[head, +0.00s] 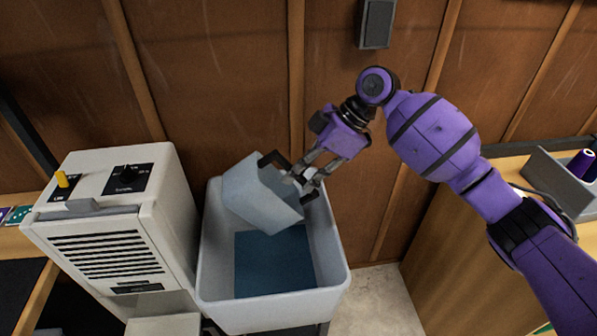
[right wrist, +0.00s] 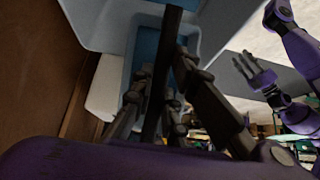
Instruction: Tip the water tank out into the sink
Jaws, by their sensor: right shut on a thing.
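The water tank (head: 262,198), a pale grey-blue box with a dark handle, is tilted over the sink (head: 275,314) in the head view. My right gripper (head: 300,182) is shut on the tank's handle at its upper side. In the right wrist view, the gripper's fingers (right wrist: 155,95) close around the dark handle bar. The sink is a deep light-grey basin with a blue area at its bottom; I cannot tell how much of this is water. The tank's inside is hidden. My left gripper (right wrist: 245,66) shows only in the right wrist view, empty, its fingers apart.
A white dehumidifier (head: 115,225) with a vent grille, a black knob and a yellow switch stands close left of the sink. A wooden bench (head: 465,235) with a grey bin (head: 560,185) is at the right. A brown panelled wall (head: 230,80) stands behind.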

